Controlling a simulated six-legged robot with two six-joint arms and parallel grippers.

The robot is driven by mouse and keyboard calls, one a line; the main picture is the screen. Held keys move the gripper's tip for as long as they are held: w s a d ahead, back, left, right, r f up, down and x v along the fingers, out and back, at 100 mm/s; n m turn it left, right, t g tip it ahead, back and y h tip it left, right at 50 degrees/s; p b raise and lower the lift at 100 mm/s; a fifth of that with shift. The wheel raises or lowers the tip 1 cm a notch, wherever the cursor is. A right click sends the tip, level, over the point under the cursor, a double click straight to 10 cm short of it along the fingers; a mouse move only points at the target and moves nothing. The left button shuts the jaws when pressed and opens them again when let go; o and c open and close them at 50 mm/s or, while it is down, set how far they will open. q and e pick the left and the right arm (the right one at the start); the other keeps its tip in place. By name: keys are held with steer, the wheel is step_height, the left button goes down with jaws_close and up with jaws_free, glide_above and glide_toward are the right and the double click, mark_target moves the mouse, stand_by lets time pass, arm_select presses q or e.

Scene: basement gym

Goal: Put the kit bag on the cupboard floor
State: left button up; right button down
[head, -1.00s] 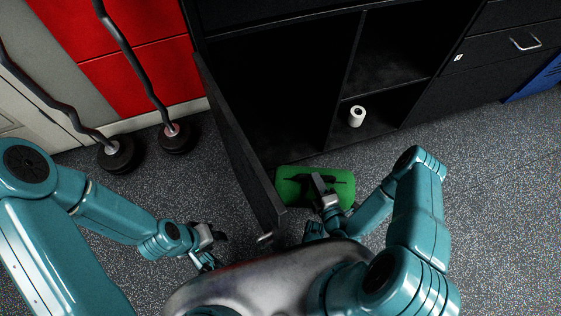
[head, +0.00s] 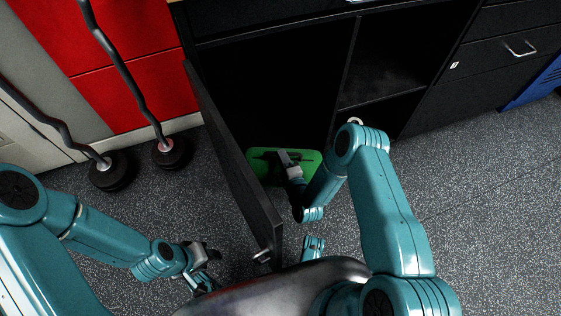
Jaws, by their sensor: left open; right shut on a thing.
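The green kit bag (head: 309,161) is at the opening of the black cupboard (head: 270,80), just right of its open door (head: 235,165). My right gripper (head: 283,160) is shut on the kit bag from above, around its dark handle area. The bag's far part lies against the dark cupboard interior; I cannot tell whether it touches the cupboard floor. My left gripper (head: 207,265) is open and empty, low over the grey floor, left of the door.
Two curl bars with black weights (head: 172,152) stand by red panels (head: 125,60) at the left. A white roll (head: 355,121) in the right compartment is mostly hidden behind my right arm. Black drawers (head: 500,60) stand at the right.

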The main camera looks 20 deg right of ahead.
steer(key=shift+w+a, duration=0.25)
steer(key=shift+w, duration=0.35)
steer(key=shift+w+f+b, duration=0.1)
steer(key=shift+f+b, duration=1.15)
steer(key=shift+f, duration=0.55)
steer(key=shift+f, duration=0.1)
steer(key=c, duration=1.1)
jaws_free()
